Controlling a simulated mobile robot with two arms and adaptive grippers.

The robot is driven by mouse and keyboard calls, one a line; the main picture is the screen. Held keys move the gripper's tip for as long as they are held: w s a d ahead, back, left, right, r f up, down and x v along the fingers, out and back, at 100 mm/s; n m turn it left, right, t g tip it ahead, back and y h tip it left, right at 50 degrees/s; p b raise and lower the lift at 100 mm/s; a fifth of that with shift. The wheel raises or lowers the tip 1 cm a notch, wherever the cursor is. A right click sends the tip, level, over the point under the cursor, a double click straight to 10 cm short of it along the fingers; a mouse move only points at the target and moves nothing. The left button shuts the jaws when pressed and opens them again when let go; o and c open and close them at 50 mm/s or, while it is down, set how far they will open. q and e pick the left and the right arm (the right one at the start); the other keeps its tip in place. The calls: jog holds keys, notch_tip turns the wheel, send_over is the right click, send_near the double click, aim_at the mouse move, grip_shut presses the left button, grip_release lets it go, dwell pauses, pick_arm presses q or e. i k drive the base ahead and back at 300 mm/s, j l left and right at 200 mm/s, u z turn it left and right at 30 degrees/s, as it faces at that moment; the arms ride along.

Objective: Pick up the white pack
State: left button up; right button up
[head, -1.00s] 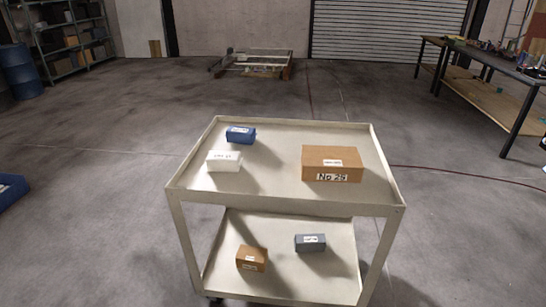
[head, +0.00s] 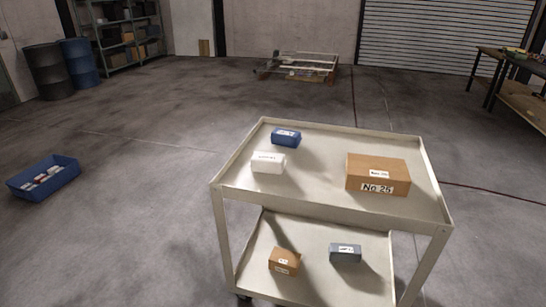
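A larger brown box marked "No 25" (head: 378,174) stands on the right of the same shelf. Neither of my grippers shows in the head view.
The cart's lower shelf holds a small brown box (head: 284,261) and a grey box (head: 345,253). A blue crate (head: 44,177) with several items stands on the floor at left. Barrels (head: 79,62), shelving and a workbench (head: 522,88) stand farther back. Floor around the cart is open.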

aim_at(271, 163)
jog(key=i+j+u, duration=0.55)
jog(key=u, duration=0.3)
jog(key=i+u, duration=0.85)
jog(key=i+j, duration=0.1)
jog(key=i, duration=0.4)
jog(key=i+j, duration=0.1)
jog(key=i, duration=0.45)
jog(key=i+l+z, duration=0.15)
jog(key=i+z, duration=0.15)
jog(key=z, duration=0.2)
jog(key=i+z, duration=0.65)
jog(key=z, duration=0.3)
jog(key=i+j+z, duration=0.25)
jog(key=z, duration=0.2)
